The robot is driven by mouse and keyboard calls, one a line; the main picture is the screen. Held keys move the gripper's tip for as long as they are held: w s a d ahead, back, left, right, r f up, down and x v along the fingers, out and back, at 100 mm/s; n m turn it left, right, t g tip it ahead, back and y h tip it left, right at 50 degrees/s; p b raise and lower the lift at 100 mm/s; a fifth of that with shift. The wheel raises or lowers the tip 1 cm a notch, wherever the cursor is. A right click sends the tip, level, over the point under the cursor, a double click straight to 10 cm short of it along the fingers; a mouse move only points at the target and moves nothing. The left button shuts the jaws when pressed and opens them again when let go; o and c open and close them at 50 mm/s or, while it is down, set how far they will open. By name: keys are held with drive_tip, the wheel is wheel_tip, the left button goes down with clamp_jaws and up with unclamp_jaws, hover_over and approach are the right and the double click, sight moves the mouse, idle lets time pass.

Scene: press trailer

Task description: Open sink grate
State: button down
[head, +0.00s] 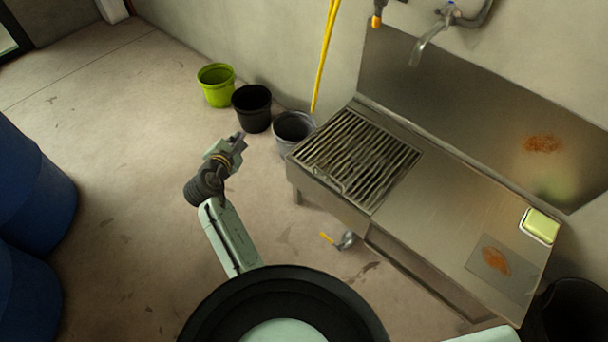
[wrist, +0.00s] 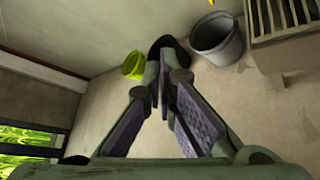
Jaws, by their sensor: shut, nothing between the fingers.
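The sink grate (head: 357,157) is a set of dark parallel metal bars over the left part of the steel sink unit (head: 450,213). It lies flat in its frame, closed over the basin. My gripper (head: 239,141) is in the air to the left of the sink, apart from the grate. In the wrist view my gripper (wrist: 161,95) has its fingertips together with nothing held. A corner of the sink unit (wrist: 270,40) shows at the top right of the wrist view.
Green, black and grey buckets (head: 216,85) (head: 252,108) (head: 293,131) stand by the wall left of the sink. Blue barrels (head: 35,190) stand at far left. A yellow-handled valve (head: 344,240) sits below the sink front. The middle floor is clear.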

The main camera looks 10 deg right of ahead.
drive_tip(key=s+d+f+n+g+h, duration=0.1)
drive_tip(key=s+d+f+g+h, duration=0.15)
drive_tip(key=d+f, duration=0.45)
drive_tip(key=n+g+h, duration=0.2)
drive_tip(key=g+h, duration=0.1)
drive_tip(key=g, duration=0.1)
approach(322, 177)
drive_tip(key=shift+t, duration=0.25)
drive_tip(key=b+x, duration=0.1)
drive_tip(key=x, duration=0.4)
drive_tip(key=shift+d+f, duration=0.3)
drive_tip(key=shift+f, duration=0.05)
drive_tip(key=shift+r, duration=0.1)
